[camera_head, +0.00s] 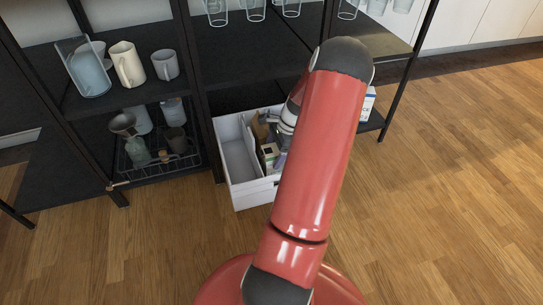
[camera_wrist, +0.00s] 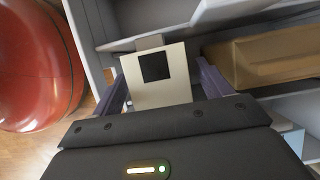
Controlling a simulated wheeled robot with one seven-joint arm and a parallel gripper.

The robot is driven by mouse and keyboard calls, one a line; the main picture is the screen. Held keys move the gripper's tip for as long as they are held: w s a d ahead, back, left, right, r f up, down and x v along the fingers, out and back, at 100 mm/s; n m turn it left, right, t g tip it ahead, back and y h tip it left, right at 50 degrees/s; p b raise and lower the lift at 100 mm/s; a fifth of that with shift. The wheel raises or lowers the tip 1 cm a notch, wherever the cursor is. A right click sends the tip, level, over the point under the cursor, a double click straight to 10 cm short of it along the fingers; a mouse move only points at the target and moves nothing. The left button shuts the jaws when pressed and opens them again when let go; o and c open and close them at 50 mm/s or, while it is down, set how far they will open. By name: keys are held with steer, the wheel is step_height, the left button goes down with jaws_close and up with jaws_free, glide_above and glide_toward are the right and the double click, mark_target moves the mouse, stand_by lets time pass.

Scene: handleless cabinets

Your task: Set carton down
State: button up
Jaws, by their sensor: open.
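A cream carton (camera_wrist: 158,82) with a black square on its face shows in the wrist view, between the two fingers of my gripper (camera_wrist: 162,78). The fingers are spread, one on each side of the carton; whether either touches it I cannot tell. The carton's underside is hidden. In the head view, my gripper (camera_head: 281,160) is low over a white open drawer-like box (camera_head: 229,158) and mostly hidden by my red arm. A small pale carton top (camera_head: 269,151) shows there beside the gripper.
A brown box (camera_wrist: 262,58) lies right of the carton, with white dividers and walls close around. The box's left compartment looks empty. Black shelves hold mugs (camera_head: 127,64), glasses (camera_head: 254,9) and a wire basket (camera_head: 160,160). Wooden floor is clear at right.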

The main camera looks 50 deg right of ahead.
steer(key=p+v, duration=0.1)
steer(key=v, duration=0.9)
steer(key=w+a+r+n+g+h, duration=0.1)
steer(key=w+a+r+n, duration=0.2)
steer(key=a+r, duration=0.25)
steer(key=w+a+r+n+h, duration=0.1)
steer(key=w+a+r+n, duration=0.1)
steer(key=a+r+n, duration=0.4)
steer(key=s+a+r+n+t+h, duration=0.1)
steer(key=s+a+r+n, duration=0.15)
steer(key=a, duration=0.45)
steer(key=s+a+r+n+h, duration=0.1)
steer(key=a+r+n, duration=0.3)
steer(key=a, duration=0.4)
steer(key=s+a+r+n+t+h, duration=0.1)
steer(key=s+a+r+n, duration=0.15)
steer(key=a, duration=0.45)
steer(key=s+a+r+n+t+y, duration=0.1)
steer(key=s+a+n+t, duration=0.1)
steer(key=s+a+n, duration=0.4)
steer(key=shift+s, duration=0.4)
steer(key=shift+a, duration=0.1)
